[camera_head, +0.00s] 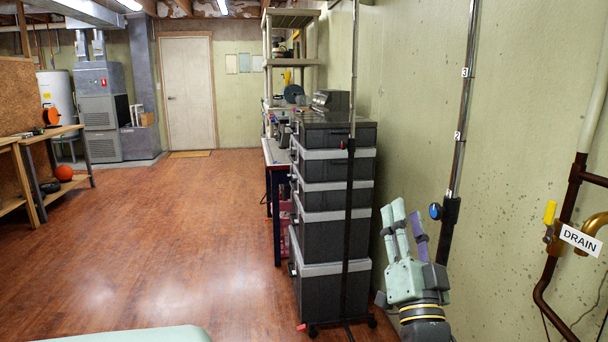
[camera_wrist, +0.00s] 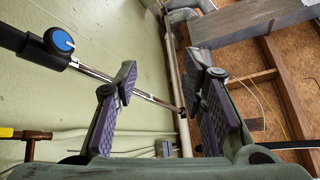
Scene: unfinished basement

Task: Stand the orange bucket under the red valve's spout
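My gripper (camera_head: 405,220) points upward in front of the right wall, beside the grey drawer stack. In the wrist view, its two purple-padded fingers (camera_wrist: 165,85) stand apart with nothing between them. At the right edge of the head view, a yellow-handled valve (camera_head: 549,212) sits on a brown pipe with a brass spout (camera_head: 592,222) and a white DRAIN label (camera_head: 580,240). A yellow handle (camera_wrist: 8,132) also shows at the left edge of the wrist view. I see no red valve handle and no orange bucket in either view.
The dark drawer stack (camera_head: 333,236) and a black pole stand (camera_head: 349,200) are left of my gripper. A workbench (camera_head: 50,137) with shelves stands far left, with an orange ball (camera_head: 64,173) low down. The wooden floor (camera_head: 185,240) in the middle is clear.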

